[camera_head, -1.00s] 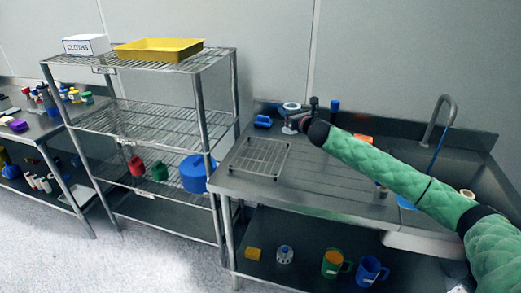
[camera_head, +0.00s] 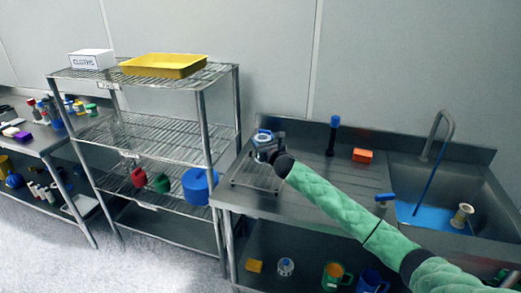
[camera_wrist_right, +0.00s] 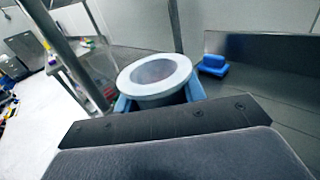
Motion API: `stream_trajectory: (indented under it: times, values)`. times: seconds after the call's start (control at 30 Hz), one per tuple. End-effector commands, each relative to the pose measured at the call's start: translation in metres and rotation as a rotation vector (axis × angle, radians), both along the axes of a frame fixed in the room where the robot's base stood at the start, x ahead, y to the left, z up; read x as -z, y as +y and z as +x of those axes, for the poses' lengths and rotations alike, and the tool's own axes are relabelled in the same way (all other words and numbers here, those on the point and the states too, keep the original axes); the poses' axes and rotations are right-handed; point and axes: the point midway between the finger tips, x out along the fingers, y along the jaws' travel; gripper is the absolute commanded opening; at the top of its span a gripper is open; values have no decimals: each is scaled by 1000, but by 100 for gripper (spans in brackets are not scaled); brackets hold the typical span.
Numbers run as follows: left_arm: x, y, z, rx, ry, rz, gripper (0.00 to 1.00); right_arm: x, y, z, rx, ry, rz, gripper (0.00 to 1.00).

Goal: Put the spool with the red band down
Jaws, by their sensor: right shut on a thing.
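My right gripper (camera_head: 264,138) is shut on a spool over the back of the wire drying rack (camera_head: 243,184) on the steel counter. In the right wrist view the spool (camera_wrist_right: 155,78) shows a wide pale round rim with a grey centre, between blue fingers. No red band shows on its visible side. I cannot tell whether its underside touches the rack. Another spool (camera_head: 462,215), cream coloured, is in the sink (camera_head: 480,180) at the right. My left gripper is not in view.
A blue object (camera_wrist_right: 213,65) lies on the counter beyond the spool. A dark blue-topped upright item (camera_head: 333,135) and an orange block (camera_head: 362,155) stand at the back. A wire shelf (camera_head: 150,130) stands left of the counter. The counter's middle is mostly clear.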

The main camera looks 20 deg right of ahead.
Motion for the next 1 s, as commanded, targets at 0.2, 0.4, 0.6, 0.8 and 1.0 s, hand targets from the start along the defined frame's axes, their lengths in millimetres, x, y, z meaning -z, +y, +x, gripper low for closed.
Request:
stream_trajectory:
  times: [0.2, 0.4, 0.6, 0.8, 1.0]
  values:
    - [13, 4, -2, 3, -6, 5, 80, 16, 2, 0, 0, 4, 4, 7]
    - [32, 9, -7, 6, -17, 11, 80, 36, 2, 0, 0, 1, 2, 7]
    - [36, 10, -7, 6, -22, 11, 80, 41, 1, 0, 0, 0, 0, 7]
    - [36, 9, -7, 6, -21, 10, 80, 42, 1, 0, 0, 0, 0, 7]
    - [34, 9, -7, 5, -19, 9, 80, 43, 1, 0, 0, 1, 0, 62]
